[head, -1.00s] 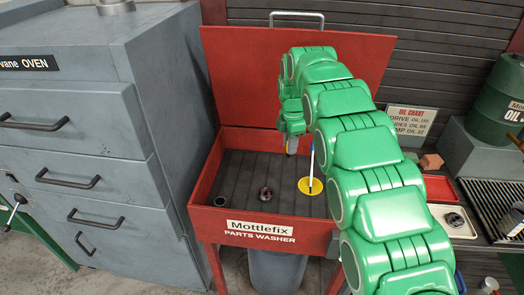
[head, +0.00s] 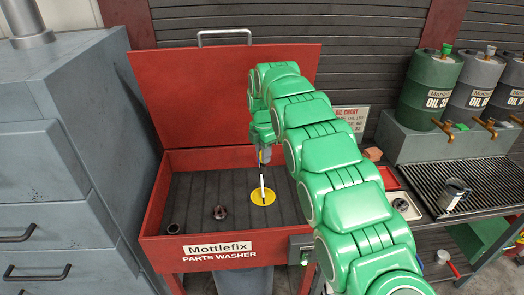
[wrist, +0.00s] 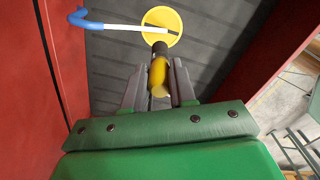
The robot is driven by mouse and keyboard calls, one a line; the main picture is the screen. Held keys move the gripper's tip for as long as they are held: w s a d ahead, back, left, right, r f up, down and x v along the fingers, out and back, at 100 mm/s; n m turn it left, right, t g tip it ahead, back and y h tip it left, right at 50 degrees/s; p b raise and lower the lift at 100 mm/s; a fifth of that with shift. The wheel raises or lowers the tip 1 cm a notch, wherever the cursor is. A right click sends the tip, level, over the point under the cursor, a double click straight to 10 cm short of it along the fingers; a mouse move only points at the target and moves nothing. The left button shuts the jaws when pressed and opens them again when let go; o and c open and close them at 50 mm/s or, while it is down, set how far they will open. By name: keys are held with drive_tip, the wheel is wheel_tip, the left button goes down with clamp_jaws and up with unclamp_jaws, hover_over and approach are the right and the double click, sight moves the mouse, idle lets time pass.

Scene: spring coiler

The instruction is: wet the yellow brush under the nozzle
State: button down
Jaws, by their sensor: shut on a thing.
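My gripper (wrist: 158,82) is shut on the yellow brush (wrist: 159,75), which has a yellow handle and a dark tip. In the head view, my gripper (head: 264,156) is over the red parts washer (head: 165,215), and the brush is mostly hidden there. The nozzle (wrist: 130,28) is a blue bent tube with a white length and a dark end. Its dark end lies over a yellow disc (wrist: 172,20) in the basin. In the wrist view, the brush's dark tip overlaps the disc's near edge, just below the nozzle's end. I cannot tell their gap in height. No water shows.
A dark ring (head: 173,229) and a brown gear-like part (head: 219,212) lie on the basin floor. A grey cabinet (head: 75,150) stands left. Oil drums (head: 430,90), a grate (head: 470,185) and a can (head: 454,194) are at right. The basin's raised lid stands behind.

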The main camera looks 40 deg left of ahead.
sight(263, 167)
drive_tip(key=shift+w+a+f, duration=0.1)
drive_tip(key=shift+a+f, duration=0.05)
drive_tip(key=shift+f, duration=1.6)
drive_tip(key=shift+w+a+f, duration=0.1)
drive_tip(key=shift+f, duration=1.6)
drive_tip(key=shift+w+a+f, duration=0.25)
drive_tip(key=shift+w+f, duration=0.05)
drive_tip(key=shift+f, duration=0.2)
drive_tip(key=shift+w+a+f, duration=0.25)
drive_tip(key=shift+a+f, duration=0.05)
drive_tip(key=shift+f, duration=0.25)
drive_tip(key=shift+w+a+f, duration=0.25)
drive_tip(key=shift+w+f, duration=0.05)
drive_tip(key=shift+f, duration=0.2)
